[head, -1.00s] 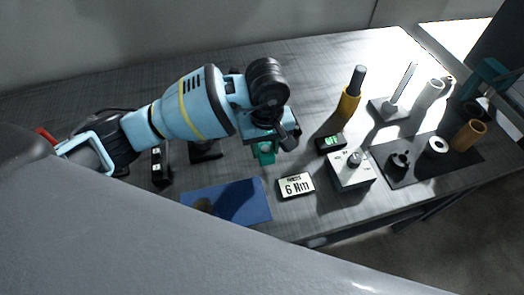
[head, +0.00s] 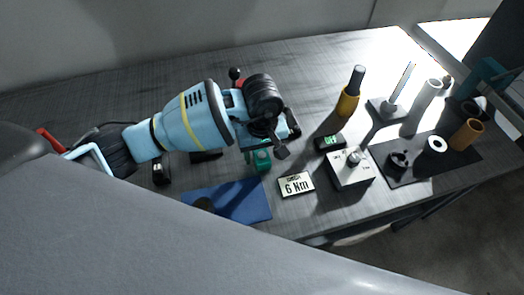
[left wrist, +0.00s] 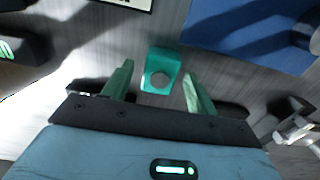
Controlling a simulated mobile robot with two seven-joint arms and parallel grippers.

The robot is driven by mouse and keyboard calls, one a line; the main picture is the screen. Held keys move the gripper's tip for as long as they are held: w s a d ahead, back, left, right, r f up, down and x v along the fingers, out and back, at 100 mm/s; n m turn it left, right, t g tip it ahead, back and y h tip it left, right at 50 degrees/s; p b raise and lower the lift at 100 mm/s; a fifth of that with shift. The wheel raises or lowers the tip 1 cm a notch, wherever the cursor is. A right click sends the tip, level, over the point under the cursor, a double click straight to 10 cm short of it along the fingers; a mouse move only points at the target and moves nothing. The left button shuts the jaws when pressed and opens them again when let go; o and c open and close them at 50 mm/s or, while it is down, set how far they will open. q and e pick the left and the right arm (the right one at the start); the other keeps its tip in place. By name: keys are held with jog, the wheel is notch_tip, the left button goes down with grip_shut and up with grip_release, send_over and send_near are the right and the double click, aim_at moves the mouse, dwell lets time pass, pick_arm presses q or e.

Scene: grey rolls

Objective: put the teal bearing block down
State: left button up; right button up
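The teal bearing block (left wrist: 161,70) has a round grey face and stands in the left wrist view between and just beyond my fingertips. Gaps show on both sides of it, and it appears to rest on the grey table. In the head view the block (head: 262,160) shows just below my left gripper (head: 266,143), beside the blue mat (head: 245,203). My left gripper (left wrist: 158,84) is open, its two green fingers spread apart. In the head view the wrist hides its fingers. My right gripper is not in view.
A "6 Nm" sign (head: 296,186) lies right of the block. Further right are a white knob box (head: 350,171), a small black display (head: 329,143), a yellow-handled tool (head: 348,98), and a dark mat (head: 405,178) with parts. Bare table lies behind my arm.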

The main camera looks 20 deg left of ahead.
aim_at(262, 155)
pick_arm(q)
jog(key=shift+r, duration=0.1)
notch_tip(262, 155, up, 12)
dwell(0.6)
dwell(0.5)
